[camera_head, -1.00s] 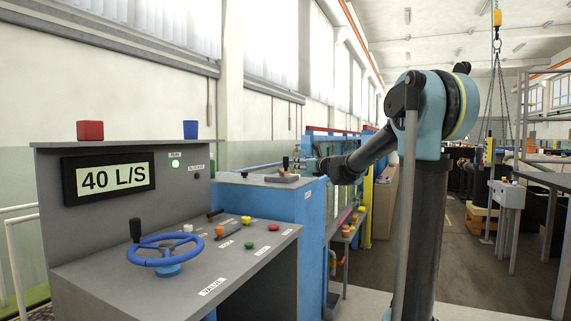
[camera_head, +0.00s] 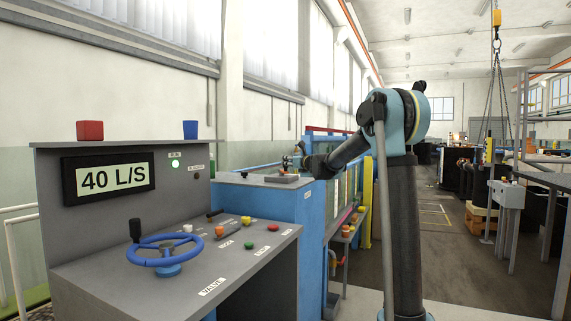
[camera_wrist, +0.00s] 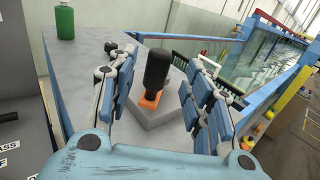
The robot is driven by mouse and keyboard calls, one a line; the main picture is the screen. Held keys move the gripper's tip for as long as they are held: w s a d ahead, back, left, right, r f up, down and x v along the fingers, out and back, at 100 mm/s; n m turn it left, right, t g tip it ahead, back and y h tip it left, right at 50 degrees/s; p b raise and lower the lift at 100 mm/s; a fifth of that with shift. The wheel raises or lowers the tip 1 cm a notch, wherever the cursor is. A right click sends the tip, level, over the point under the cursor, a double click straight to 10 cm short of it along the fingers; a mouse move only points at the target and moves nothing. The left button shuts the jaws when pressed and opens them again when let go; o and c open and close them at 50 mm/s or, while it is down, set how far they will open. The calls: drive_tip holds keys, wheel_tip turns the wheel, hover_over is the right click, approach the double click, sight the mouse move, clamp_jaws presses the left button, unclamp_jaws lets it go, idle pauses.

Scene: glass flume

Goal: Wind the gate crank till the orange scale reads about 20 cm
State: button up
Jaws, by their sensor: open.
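The gate crank shows in the wrist view as an upright black handle (camera_wrist: 157,70) above an orange part (camera_wrist: 150,98), on a grey block (camera_wrist: 165,120). My gripper (camera_wrist: 163,60) is open, with a blue-padded finger on each side of the handle and visible gaps between. In the head view my gripper (camera_head: 298,161) is at the grey block (camera_head: 281,178) on the blue cabinet and hides the handle. I cannot make out the orange scale or its reading.
A glass-walled flume with water (camera_wrist: 265,55) runs behind the cabinet. A green bottle (camera_wrist: 65,19) stands on the cabinet top. At the left is a console with a blue valve wheel (camera_head: 165,250) and a display (camera_head: 108,178) reading 40 L/S.

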drive_tip(key=shift+x, duration=3)
clamp_jaws()
drive_tip(key=shift+d, duration=0.15)
drive_tip(key=shift+a, duration=0.2)
